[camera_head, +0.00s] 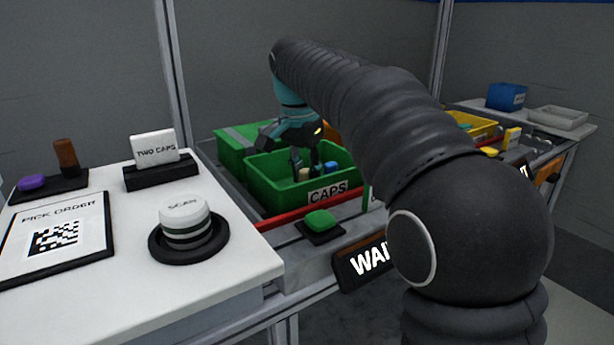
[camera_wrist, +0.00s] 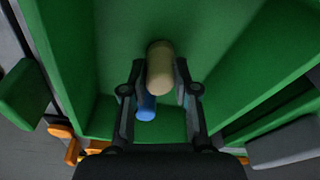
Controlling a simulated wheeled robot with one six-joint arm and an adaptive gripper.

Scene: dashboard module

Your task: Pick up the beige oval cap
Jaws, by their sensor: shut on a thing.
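The beige oval cap (camera_wrist: 160,70) is upright between the two fingers of my gripper (camera_wrist: 160,95) in the wrist view, and the fingers are shut on it. In the head view my gripper (camera_head: 305,160) reaches down into the green bin labelled CAPS (camera_head: 275,198). A beige piece (camera_head: 304,174) shows there at the fingers, small and partly hidden. A blue cap (camera_wrist: 146,106) lies close beside the left finger in the wrist view, and a blue piece (camera_head: 331,167) also shows in the bin in the head view.
The bin's green walls surround my gripper closely. A red bar (camera_head: 300,211) and a green button (camera_head: 320,220) are in front of the bin. A white table with a scan puck (camera_head: 187,222) and a TWO CAPS sign (camera_head: 155,147) stands at the left.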

